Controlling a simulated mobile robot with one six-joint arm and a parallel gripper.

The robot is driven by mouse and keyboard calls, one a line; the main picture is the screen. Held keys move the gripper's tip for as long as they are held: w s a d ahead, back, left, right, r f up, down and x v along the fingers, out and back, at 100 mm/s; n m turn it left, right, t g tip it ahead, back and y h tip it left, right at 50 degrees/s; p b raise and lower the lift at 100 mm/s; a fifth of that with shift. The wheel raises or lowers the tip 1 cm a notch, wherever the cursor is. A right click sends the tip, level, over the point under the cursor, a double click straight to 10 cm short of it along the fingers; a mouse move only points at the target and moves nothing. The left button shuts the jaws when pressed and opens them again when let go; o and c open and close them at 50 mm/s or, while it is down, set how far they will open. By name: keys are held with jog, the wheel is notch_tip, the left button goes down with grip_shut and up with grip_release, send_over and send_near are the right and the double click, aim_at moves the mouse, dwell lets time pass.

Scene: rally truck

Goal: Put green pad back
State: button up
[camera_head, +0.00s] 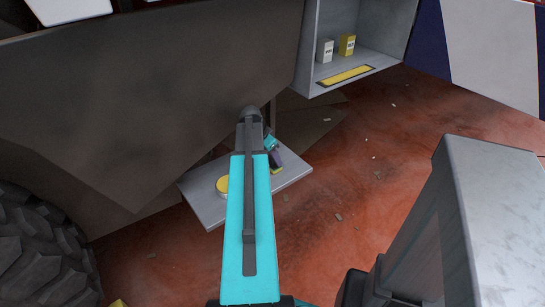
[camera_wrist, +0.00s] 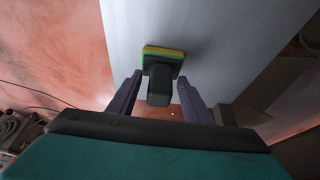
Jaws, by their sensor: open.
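In the wrist view a small pad with a green and yellow edge (camera_wrist: 163,54) and a dark block-shaped handle (camera_wrist: 158,86) lies against a pale grey board (camera_wrist: 215,30). My gripper (camera_wrist: 158,77) is open, with one purple-grey finger on each side of the handle. A gap shows between each finger and the handle. In the head view my gripper (camera_head: 273,150) is over the right part of the grey board (camera_head: 207,207), partly hidden by my arm. A small yellow patch (camera_head: 277,171) shows just below it; I cannot tell its full shape.
A grey open compartment (camera_head: 308,60) holds a white box (camera_head: 325,51), a yellow box (camera_head: 347,45) and a yellow strip (camera_head: 345,76). A dark truck panel (camera_head: 130,90) and tyre (camera_head: 40,250) are at left.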

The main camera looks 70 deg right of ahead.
jog(key=v, duration=1.3)
jog(key=shift+a+r, duration=0.25)
jog(key=shift+r, duration=0.1)
dwell(0.5)
